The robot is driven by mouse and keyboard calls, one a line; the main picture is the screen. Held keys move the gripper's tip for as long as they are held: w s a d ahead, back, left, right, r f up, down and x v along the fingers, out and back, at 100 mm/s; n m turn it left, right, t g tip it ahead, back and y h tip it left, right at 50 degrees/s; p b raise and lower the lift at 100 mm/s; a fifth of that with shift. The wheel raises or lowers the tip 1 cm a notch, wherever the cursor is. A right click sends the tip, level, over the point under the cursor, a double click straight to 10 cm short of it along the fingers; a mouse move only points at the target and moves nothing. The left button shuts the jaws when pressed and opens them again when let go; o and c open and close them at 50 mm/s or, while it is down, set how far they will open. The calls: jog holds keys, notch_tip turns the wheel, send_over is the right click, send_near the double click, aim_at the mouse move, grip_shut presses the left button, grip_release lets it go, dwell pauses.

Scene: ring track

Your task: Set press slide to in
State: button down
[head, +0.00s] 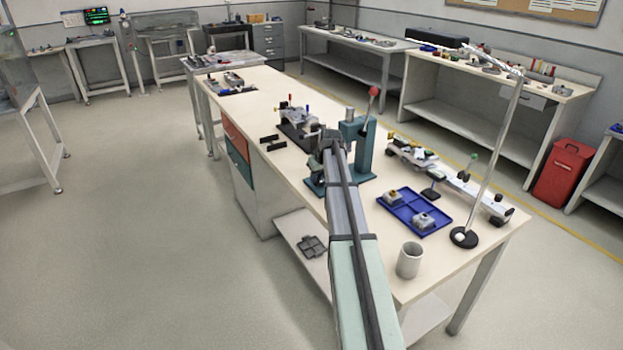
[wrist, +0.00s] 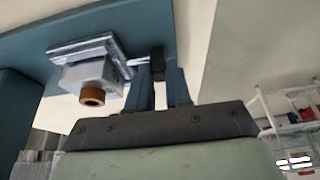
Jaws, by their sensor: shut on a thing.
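The press is teal, with a column (head: 360,143), a flat base (head: 368,180) and a red-knobbed lever (head: 374,91). In the wrist view its teal base (wrist: 105,22) crosses the top. The press slide (wrist: 88,50) is a silvery plate on that base, bearing a pale block with a brown ring-shaped part (wrist: 92,95). A small dark handle (wrist: 157,56) sits at the slide's right end. My gripper (wrist: 161,74) is shut on this handle, its two blue fingers on either side. In the head view my arm hides the slide and the fingers.
A clamp-like fixture (head: 297,122) sits behind the press. The near tabletop has some free room.

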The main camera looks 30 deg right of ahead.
jog(key=d, duration=0.6)
jog(key=shift+d, duration=0.25)
jog(key=c, duration=1.1)
grip_release()
jog(key=shift+o, duration=0.3)
jog(key=shift+a, duration=0.2)
jog(key=a, duration=0.9)
jog(key=shift+s+a, duration=0.1)
jog(key=v, duration=1.4)
jog(key=s+a+f+g, duration=0.1)
jog(key=s+a+f, duration=0.2)
jog(key=a+f, duration=0.6)
jog(key=s+a+f+g, duration=0.1)
jog(key=s+a+f, duration=0.2)
jog(key=a+f, duration=0.5)
jog(key=shift+a+f, duration=0.4)
jog(key=shift+f, duration=1.15)
